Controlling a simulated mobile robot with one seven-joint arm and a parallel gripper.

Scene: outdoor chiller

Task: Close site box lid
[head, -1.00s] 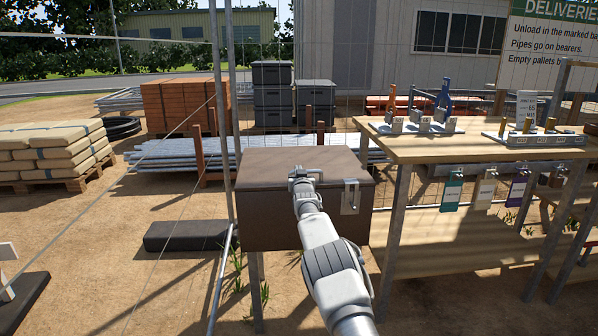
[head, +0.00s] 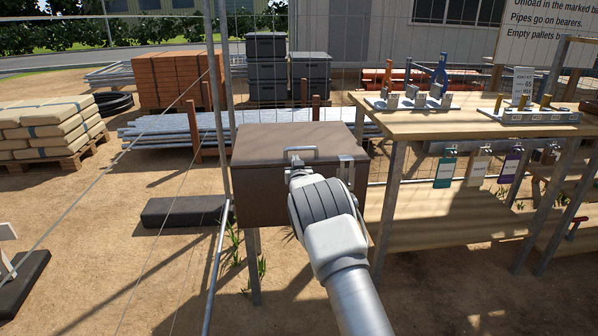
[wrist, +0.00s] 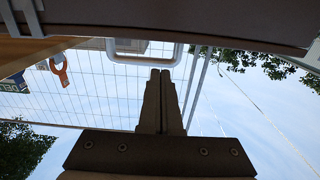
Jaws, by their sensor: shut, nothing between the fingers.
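The brown site box (head: 255,200) stands on posts in the middle of the head view. Its lid (head: 285,137) lies down flat on the box. A grey handle (head: 301,149) shows at the lid's front edge, with a metal latch (head: 346,165) to its right. My gripper is at the front of the box, mostly hidden by my wrist in the head view. In the wrist view my gripper (wrist: 160,73) is shut and empty, its tips close to the U-shaped handle (wrist: 145,60). I cannot tell whether they touch it. The dark edge of the box or lid (wrist: 180,22) crosses the top.
A wooden workbench (head: 470,125) with tools and hanging tags stands close on the right. A wire fence with a post (head: 222,100) runs at the left and behind. A dark block (head: 185,211) lies on the ground left of the box.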

